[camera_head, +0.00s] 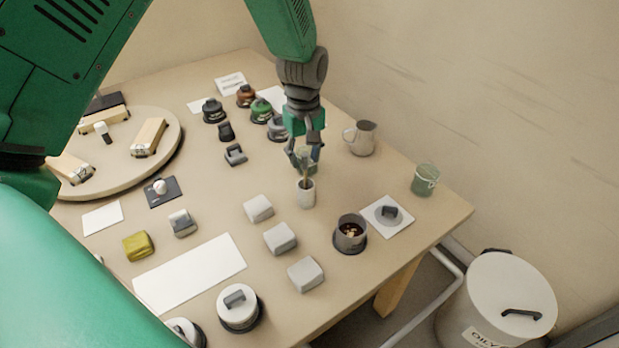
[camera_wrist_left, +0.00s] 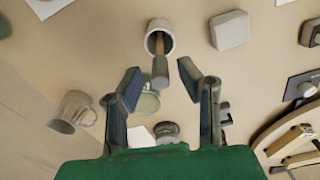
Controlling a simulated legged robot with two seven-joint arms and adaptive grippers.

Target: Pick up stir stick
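The stir stick (camera_head: 305,179) stands in a small white cup (camera_head: 306,195) near the middle of the bench, its upper end sticking out. In the left wrist view the stick (camera_wrist_left: 160,68) shows a thick grey end and leans out of the cup (camera_wrist_left: 159,36). My left gripper (camera_head: 306,165) is just above and behind the cup. In the wrist view its two fingers (camera_wrist_left: 158,82) are apart, with the stick's grey end between or just beyond their tips. I see no contact. My right gripper is not in view.
A metal pitcher (camera_head: 361,138) and a green mug (camera_head: 425,180) stand right of the cup. A dark cup (camera_head: 350,233) and several pale blocks (camera_head: 280,238) are nearer. Several lidded jars (camera_head: 261,110) stand behind left. A round board (camera_head: 170,130) is far left.

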